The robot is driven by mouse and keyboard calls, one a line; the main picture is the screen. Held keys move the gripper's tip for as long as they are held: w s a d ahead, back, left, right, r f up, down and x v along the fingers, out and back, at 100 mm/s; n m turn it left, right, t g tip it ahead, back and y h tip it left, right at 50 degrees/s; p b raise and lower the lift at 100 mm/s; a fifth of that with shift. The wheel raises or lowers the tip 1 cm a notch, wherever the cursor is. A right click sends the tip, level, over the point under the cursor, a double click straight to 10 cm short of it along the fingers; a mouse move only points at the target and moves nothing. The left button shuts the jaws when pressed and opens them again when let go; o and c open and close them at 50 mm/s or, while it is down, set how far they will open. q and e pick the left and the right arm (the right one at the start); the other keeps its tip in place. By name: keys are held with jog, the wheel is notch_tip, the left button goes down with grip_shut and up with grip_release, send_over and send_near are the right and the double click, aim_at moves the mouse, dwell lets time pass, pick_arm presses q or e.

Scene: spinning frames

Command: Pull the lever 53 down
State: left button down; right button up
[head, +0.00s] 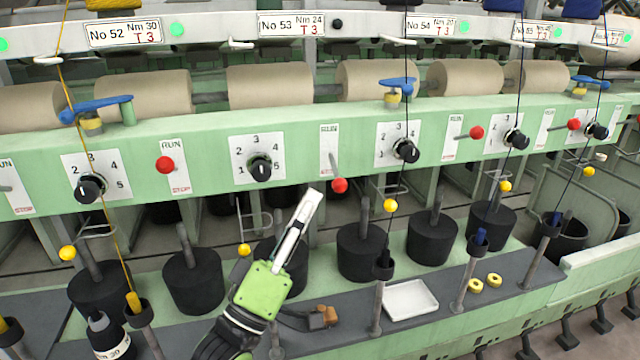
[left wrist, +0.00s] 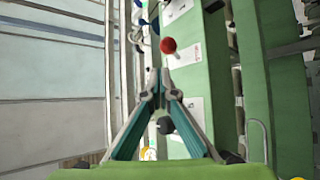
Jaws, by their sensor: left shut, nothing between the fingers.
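Lever 53 is the red-knobbed lever (head: 340,185) on the RUN/STOP plate (head: 328,140) below the "No 53" sign (head: 291,24). Its rod slants downward, and the red ball hangs at the plate's lower end. My left gripper (head: 314,196) reaches up from below, its fingers shut and empty. Its tips are just left of and slightly below the ball in the head view. I cannot tell whether they touch it. In the left wrist view, a red ball (left wrist: 168,46) shows beyond the closed fingertips (left wrist: 160,84). My right gripper is not in view.
A numbered dial (head: 260,168) sits left of the lever on the green beam (head: 210,150). Another red lever (head: 165,164) stands further left. Black cans (head: 360,252) and a white tray (head: 410,300) are below. A yellow ball (head: 390,205) hangs to the right.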

pick_arm(q)
jog(key=v, duration=0.7)
